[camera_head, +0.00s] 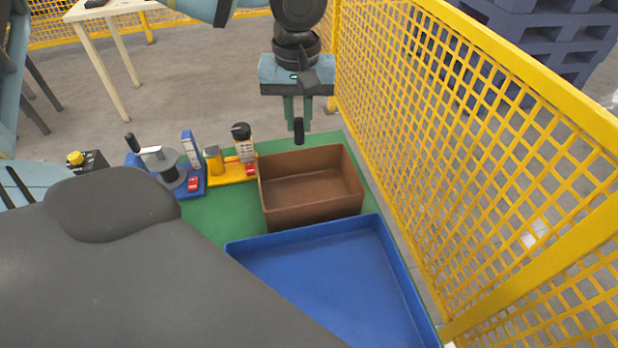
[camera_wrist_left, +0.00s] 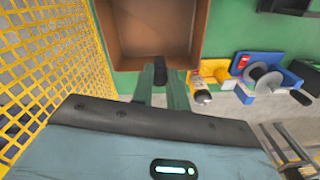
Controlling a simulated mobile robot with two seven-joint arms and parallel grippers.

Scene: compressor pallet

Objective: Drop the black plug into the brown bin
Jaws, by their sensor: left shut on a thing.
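The black plug (camera_head: 298,131) hangs upright between the fingertips of my left gripper (camera_head: 298,117), which is shut on it. In the wrist view the plug (camera_wrist_left: 160,72) shows as a dark round end between the fingers of the left gripper (camera_wrist_left: 161,90). The brown bin (camera_head: 312,216) is an open box on the green table top. It looks empty in the head view. In the head view the plug shows just above the bin's far rim. In the wrist view the bin (camera_wrist_left: 199,32) lies beyond the plug, which overlaps its near edge. My right gripper is not in view.
A blue tray (camera_head: 330,285) lies in front of the bin. A yellow stand (camera_head: 232,173) with bottles and a blue fixture (camera_head: 189,187) are left of the bin. A yellow mesh fence (camera_head: 450,150) runs close along the right. Green table (camera_head: 215,215) shows bare left of the bin.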

